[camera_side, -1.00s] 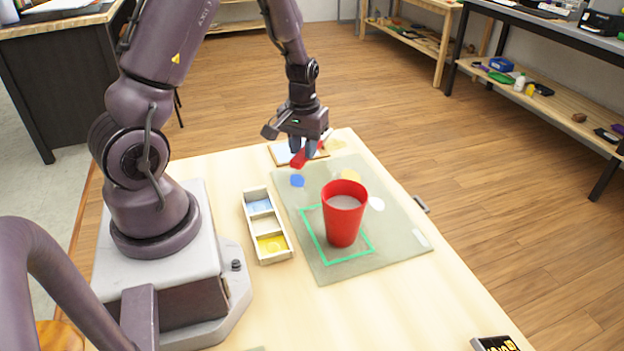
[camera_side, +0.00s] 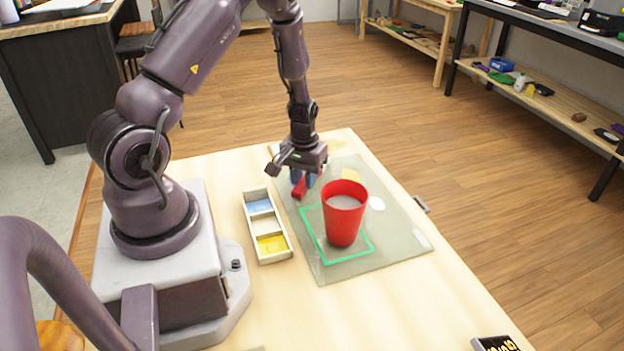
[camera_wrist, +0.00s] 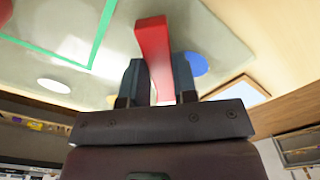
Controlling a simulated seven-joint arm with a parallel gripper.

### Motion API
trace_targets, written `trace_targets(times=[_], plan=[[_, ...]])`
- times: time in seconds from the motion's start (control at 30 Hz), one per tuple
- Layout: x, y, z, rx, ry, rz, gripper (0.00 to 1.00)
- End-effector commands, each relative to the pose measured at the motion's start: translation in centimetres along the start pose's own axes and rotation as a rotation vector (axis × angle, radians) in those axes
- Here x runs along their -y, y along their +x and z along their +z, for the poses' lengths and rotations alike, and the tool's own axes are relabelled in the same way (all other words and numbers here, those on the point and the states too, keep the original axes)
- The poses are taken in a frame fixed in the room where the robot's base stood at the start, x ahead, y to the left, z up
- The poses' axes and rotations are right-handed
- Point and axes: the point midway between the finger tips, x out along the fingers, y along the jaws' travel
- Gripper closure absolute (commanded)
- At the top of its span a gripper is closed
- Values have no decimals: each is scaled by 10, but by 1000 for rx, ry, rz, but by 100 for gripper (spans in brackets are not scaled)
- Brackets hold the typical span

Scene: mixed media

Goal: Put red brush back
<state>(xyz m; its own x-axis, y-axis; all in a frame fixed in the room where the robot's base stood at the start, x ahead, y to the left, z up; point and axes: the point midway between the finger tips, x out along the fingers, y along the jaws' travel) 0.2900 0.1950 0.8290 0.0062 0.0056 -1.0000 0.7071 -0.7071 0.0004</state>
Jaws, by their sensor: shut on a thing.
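My gripper (camera_side: 303,182) is shut on the red brush (camera_side: 299,192), holding it above the far left part of the grey-green mat (camera_side: 333,266). In the wrist view the red brush (camera_wrist: 154,52) sticks out between the two dark fingers of my gripper (camera_wrist: 157,82). A red cup (camera_side: 343,220) with a pale inside stands upright on the mat, near the right side of a green square outline (camera_side: 318,250). A narrow tray (camera_side: 287,246) with blue, pale and yellow compartments lies left of the mat.
Blue, yellow and white spots (camera_side: 376,203) mark the mat; the blue spot (camera_wrist: 196,64) shows in the wrist view. A dark box (camera_side: 494,343) sits at the near right table edge. The near table is mostly clear.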

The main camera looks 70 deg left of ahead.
Motion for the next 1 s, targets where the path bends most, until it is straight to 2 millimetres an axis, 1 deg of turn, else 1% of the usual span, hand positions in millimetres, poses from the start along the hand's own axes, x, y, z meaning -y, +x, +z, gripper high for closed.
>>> trace_targets(times=[0.27, 0.53, 0.57, 0.63, 0.67, 0.7, 0.83, 0.87, 0.9, 0.97, 1.0], plan=[[0, 1, 0, 0, 0, 0, 100], [0, 7, 0, 1, 0, 0, 100], [0, 7, 0, 1, 0, 0, 80], [0, 6, 0, 1, 0, 0, 81], [0, 6, 0, 1, 0, 0, 71], [0, 6, 0, 1, 0, 0, 65], [0, 6, 0, 0, 0, 0, 65], [0, 6, 0, 0, 0, 0, 63], [0, 6, 0, 0, 0, 0, 53], [0, 6, 0, 0, 0, 0, 40], [0, 6, 0, 0, 0, 0, 35]])
